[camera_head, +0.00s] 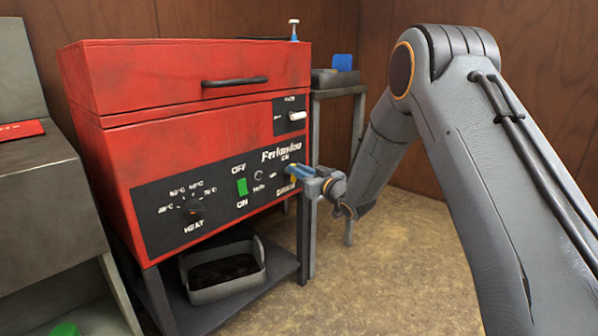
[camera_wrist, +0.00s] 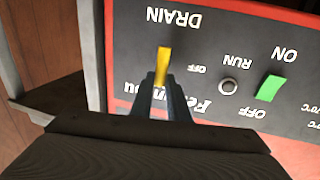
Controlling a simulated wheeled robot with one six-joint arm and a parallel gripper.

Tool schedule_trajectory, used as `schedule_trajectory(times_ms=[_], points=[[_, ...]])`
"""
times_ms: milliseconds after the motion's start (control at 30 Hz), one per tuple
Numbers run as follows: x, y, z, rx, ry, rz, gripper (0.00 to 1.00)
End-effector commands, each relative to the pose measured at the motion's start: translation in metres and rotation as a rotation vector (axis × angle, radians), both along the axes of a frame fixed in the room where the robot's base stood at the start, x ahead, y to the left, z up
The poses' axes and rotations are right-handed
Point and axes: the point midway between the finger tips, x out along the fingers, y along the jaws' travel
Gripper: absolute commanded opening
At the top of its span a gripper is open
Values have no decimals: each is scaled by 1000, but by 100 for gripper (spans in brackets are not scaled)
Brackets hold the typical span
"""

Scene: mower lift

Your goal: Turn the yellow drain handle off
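The yellow drain handle (camera_wrist: 163,60) stands out from the dark control panel, below the word DRAIN, which reads upside down in the wrist view. It points nearly straight up and down in that picture. My gripper (camera_wrist: 162,80) is at the handle, with one finger close on each side and the handle's lower end between the tips. No clear gap shows between fingers and handle. In the head view my gripper (camera_head: 293,172) reaches the right end of the panel from the right and largely hides the handle there.
The red machine (camera_head: 190,85) has a green switch (camera_head: 242,187) and a black heat knob (camera_head: 192,208) left of my gripper. A grey bin (camera_head: 226,276) sits on the shelf below. A side stand (camera_head: 338,92) is behind. Open floor (camera_head: 395,265) lies to the right.

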Motion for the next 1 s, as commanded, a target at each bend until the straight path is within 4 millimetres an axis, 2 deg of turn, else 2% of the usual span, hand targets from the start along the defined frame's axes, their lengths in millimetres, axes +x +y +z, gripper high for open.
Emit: schedule_trajectory(times_ms=[467,1000], points=[[-3,2,-2,-69,-87,2,0],[-10,8,-9,-364,-466,4,0]])
